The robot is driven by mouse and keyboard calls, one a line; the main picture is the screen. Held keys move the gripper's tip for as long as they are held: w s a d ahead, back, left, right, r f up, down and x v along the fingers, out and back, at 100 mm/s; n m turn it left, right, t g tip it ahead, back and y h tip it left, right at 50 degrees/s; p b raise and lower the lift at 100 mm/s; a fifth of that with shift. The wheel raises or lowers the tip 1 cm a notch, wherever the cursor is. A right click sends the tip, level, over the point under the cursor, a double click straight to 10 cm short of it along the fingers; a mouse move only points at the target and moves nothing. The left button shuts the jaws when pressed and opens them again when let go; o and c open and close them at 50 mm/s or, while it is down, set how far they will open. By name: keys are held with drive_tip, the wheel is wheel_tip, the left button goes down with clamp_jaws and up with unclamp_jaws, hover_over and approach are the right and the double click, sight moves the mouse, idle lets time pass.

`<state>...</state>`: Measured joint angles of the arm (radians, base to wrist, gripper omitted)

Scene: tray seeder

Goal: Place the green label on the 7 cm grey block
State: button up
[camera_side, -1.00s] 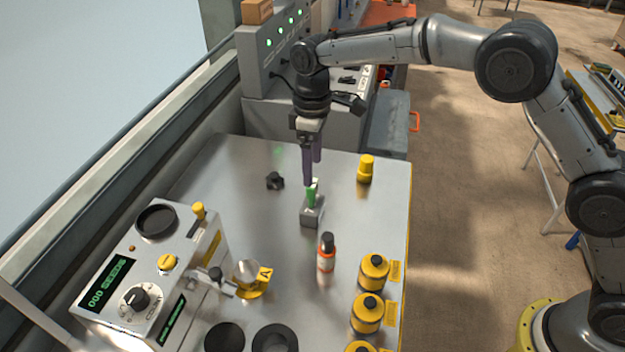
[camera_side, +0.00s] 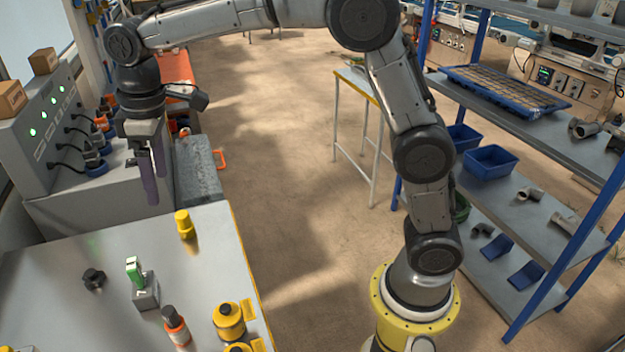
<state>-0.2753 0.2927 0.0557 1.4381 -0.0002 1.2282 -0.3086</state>
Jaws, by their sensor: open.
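The small grey block (camera_side: 147,294) stands on the metal table. The green label (camera_side: 134,270) stands upright at the block's top, toward its left side, and appears to rest on it. A pale patch with a dark mark shows on the label's lower part. My gripper (camera_side: 156,188), with its purple fingers, is open and empty. It hangs above the far part of the table, up and slightly right of the label in the picture and clear of it.
A yellow knob-like piece (camera_side: 184,224) stands behind the block, and a small black part (camera_side: 94,279) lies left of it. An orange bottle with a black cap (camera_side: 175,327) and yellow canisters (camera_side: 229,321) are in front. A grey control box (camera_side: 40,130) stands behind the table.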

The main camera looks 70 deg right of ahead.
drive_tip(key=s+d+r+m+t, duration=0.1)
drive_tip(key=s+d+r+m, duration=0.1)
drive_tip(key=s+d+r, duration=0.4)
drive_tip(key=s+d+f+m+t, duration=0.1)
drive_tip(key=s+d+f+m, duration=0.1)
drive_tip(key=s, duration=0.9)
drive_tip(key=s+d+f+m+t, duration=0.2)
drive_tip(key=s+d+f, duration=0.2)
drive_tip(key=s, duration=0.7)
drive_tip(key=shift+d+f+m, duration=0.25)
drive_tip(key=shift+f+m, duration=0.05)
drive_tip(key=shift+f, duration=0.5)
